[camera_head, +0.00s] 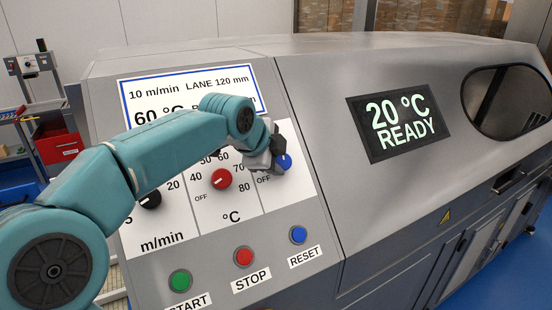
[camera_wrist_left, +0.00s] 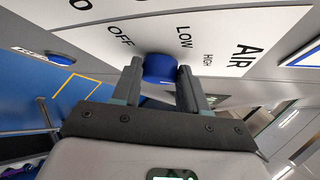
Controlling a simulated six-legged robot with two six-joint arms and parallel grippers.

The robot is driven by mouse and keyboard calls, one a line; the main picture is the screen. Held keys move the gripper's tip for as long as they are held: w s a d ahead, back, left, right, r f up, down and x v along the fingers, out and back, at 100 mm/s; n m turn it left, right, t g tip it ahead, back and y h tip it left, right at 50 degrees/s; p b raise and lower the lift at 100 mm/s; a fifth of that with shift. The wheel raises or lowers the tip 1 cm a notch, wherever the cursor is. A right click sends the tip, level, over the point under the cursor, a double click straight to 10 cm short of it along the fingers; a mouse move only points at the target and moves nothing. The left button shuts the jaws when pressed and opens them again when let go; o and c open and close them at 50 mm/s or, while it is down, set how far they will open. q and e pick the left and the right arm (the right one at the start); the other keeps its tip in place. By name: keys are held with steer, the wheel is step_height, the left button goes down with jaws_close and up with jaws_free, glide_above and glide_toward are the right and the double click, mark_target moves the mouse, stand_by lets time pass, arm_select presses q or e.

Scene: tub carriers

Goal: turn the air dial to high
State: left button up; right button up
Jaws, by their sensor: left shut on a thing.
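The air dial is a round blue knob (camera_head: 285,162) on the white panel of the grey machine. In the left wrist view the dial (camera_wrist_left: 159,68) sits between my two fingers, with OFF, LOW, HIGH and AIR printed around it. My left gripper (camera_head: 279,152) is shut on the dial, with a finger on either side. The dial's pointer mark is not visible, so I cannot tell its setting. In the head view my gripper covers part of the dial and its labels. My right gripper is not in view.
A red temperature dial (camera_head: 221,179) and a black speed dial (camera_head: 150,199) sit to the left. Green START (camera_head: 180,281), red STOP (camera_head: 243,256) and blue RESET (camera_head: 298,234) buttons are below. A display (camera_head: 398,122) reads 20 °C READY.

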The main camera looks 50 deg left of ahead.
arm_select(q)
steer(key=shift+r, duration=0.15)
steer(key=o, duration=1.1)
steer(key=shift+c, duration=0.2)
steer(key=b+v, duration=0.1)
steer(key=v, duration=1.5)
steer(key=shift+r, duration=0.1)
steer(key=shift+s, duration=0.1)
